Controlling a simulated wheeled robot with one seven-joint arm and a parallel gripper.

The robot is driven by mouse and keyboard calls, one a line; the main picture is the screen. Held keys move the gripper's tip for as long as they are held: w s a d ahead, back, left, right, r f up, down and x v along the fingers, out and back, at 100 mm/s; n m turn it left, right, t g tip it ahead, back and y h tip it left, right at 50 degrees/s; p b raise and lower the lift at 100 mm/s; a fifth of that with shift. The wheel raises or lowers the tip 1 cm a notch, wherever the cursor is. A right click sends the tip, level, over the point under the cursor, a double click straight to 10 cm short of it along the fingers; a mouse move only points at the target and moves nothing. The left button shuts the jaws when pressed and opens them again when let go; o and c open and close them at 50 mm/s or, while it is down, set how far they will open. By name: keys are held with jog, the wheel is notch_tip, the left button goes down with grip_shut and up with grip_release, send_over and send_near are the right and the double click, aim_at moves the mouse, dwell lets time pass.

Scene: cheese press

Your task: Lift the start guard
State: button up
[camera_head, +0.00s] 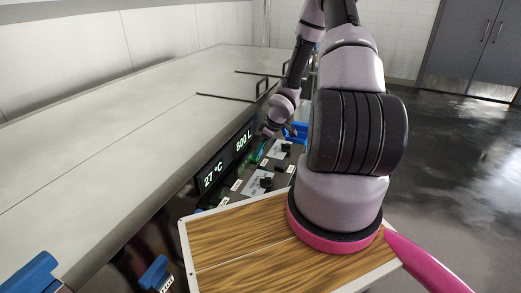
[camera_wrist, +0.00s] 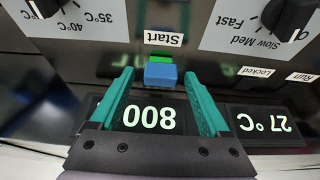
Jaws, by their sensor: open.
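The start guard (camera_wrist: 160,77) appears as a small blue block below the "Start" label in the wrist view. A green strip (camera_wrist: 161,57) shows between it and the label. My gripper (camera_wrist: 158,82) is open, with one teal finger on each side of the blue block. Nothing is seen held, and gaps show between the block and both fingers. In the head view my gripper (camera_head: 260,151) is at the control panel (camera_head: 229,193), and the guard cannot be made out there.
The wrist view is upside down. It shows a temperature knob (camera_wrist: 45,5), a speed knob (camera_wrist: 290,15) and an "800" display (camera_wrist: 150,117) beneath the fingers. In the head view a large pale tank cover (camera_head: 120,120) lies left, and a wood-topped board (camera_head: 245,240) is in front.

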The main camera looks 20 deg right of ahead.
aim_at(251, 153)
grip_shut()
jog(key=shift+a, duration=0.1)
jog(key=shift+w+r, duration=0.1)
jog(key=shift+w+a+r+g+h, duration=0.2)
jog(key=shift+a+r+g+h, duration=0.1)
jog(key=shift+g+h, duration=0.2)
jog(key=shift+w+a+r+g+h, duration=0.15)
jog(key=shift+r+g+h, duration=0.15)
jog(key=shift+g+h, duration=0.2)
jog(key=shift+w+a+r+g+h, duration=0.45)
jog(key=shift+w+r+g+h, duration=0.1)
jog(key=shift+g+h, duration=0.35)
jog(key=shift+w+a+r+g+h, duration=0.15)
jog(key=shift+w+a+g+h, duration=0.15)
jog(key=shift+g+h, duration=0.2)
jog(key=shift+w+a+r+g+h, duration=0.15)
jog(key=shift+a+g+h, duration=0.1)
jog(key=shift+g+h, duration=0.25)
jog(key=shift+w+a+r+g+h, duration=0.1)
jog(key=shift+w+a+g+h, duration=0.3)
jog(key=shift+g+h, duration=0.25)
jog(key=shift+w+a+r+g+h, duration=0.1)
jog(key=shift+w+a+g+h, duration=0.25)
jog(key=shift+g+h, duration=0.3)
